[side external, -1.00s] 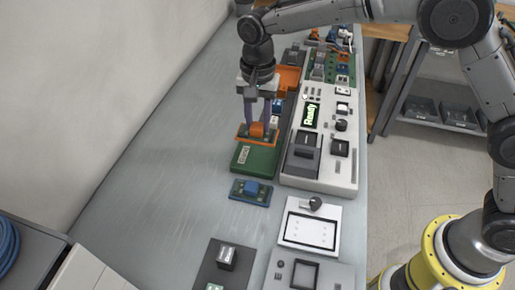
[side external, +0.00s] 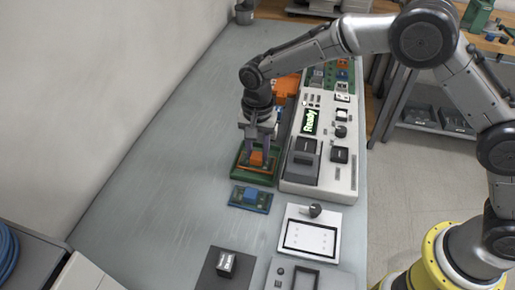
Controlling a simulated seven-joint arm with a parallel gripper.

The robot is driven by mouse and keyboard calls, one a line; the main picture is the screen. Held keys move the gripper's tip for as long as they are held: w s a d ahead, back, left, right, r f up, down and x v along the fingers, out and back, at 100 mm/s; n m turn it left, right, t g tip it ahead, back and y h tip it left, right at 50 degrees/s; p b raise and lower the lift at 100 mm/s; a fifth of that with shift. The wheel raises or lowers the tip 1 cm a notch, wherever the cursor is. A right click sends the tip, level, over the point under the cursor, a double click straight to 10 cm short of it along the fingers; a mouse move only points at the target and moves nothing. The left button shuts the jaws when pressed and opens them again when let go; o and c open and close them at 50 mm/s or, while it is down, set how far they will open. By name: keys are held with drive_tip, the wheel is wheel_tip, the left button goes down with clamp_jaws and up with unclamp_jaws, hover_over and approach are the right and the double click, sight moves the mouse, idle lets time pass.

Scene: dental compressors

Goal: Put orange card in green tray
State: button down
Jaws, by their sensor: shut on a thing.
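The orange card (side external: 263,167) has an orange edge and an orange block on top. It sits in or just over the green tray (side external: 241,180), within its outline. My gripper (side external: 257,152) points down with its fingers shut on the orange block of the card. I cannot tell whether the card rests on the tray floor, as the fingers and the block hide part of it.
A blue card (side external: 250,198) lies just in front of the green tray. A panel reading "Ready" (side external: 323,145) stands close to the right. An orange tray (side external: 286,88) lies behind my gripper. The tabletop (side external: 160,180) to the left is clear.

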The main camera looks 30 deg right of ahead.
sight(258, 153)
drive_tip(key=c, duration=0.5)
unclamp_jaws()
drive_tip(key=shift+c, duration=0.2)
wheel_tip(258, 153, up, 12)
drive_tip(key=shift+r, duration=0.15)
